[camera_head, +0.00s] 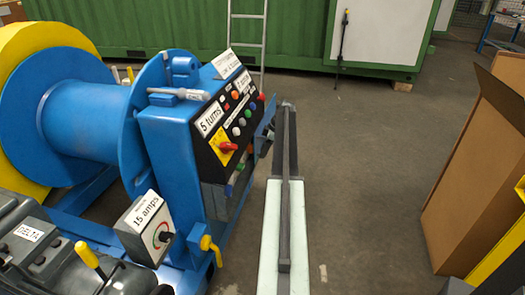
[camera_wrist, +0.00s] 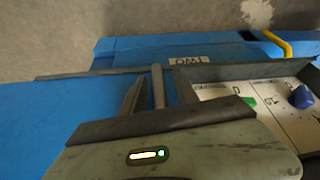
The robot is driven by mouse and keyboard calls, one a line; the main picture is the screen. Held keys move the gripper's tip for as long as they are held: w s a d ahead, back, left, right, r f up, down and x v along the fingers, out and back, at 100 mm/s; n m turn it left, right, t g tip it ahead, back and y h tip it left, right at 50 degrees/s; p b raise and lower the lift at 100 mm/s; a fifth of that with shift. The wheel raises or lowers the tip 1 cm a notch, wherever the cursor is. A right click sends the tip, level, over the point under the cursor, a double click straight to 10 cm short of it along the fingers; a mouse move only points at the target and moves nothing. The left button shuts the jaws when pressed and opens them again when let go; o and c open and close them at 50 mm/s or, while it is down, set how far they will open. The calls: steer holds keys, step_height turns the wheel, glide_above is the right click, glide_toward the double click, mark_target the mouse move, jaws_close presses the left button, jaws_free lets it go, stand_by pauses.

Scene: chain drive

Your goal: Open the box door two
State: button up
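In the wrist view, a blue body carries a label reading "TWO" (camera_wrist: 188,61), upside down. Below and right of it is a dark-framed box with a white panel (camera_wrist: 235,115), a green knob and a blue knob (camera_wrist: 300,96). My gripper (camera_wrist: 158,84) has its dark fingers apart, with a narrow grey bar (camera_wrist: 157,90) between them and gaps on both sides. I cannot tell whether the fingers touch anything, or how far the door is open. In the head view my gripper (camera_head: 266,132) is beside the control console, and the grey box (camera_head: 215,197) is low on the console's front.
The blue console (camera_head: 170,150) and its cable drum (camera_head: 90,115) stand at left. A grey box labelled "15 amps" (camera_head: 135,238) and a yellow valve handle (camera_head: 208,246) are near. A cardboard box (camera_head: 465,175) stands at right. Floor between it and my arm is clear.

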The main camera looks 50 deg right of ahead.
steer(key=shift+w+a, duration=0.1)
steer(key=shift+r, duration=0.1)
steer(key=shift+r+p, duration=0.3)
steer(key=shift+p, duration=0.1)
steer(key=p+v, duration=0.6)
steer(key=v, duration=0.1)
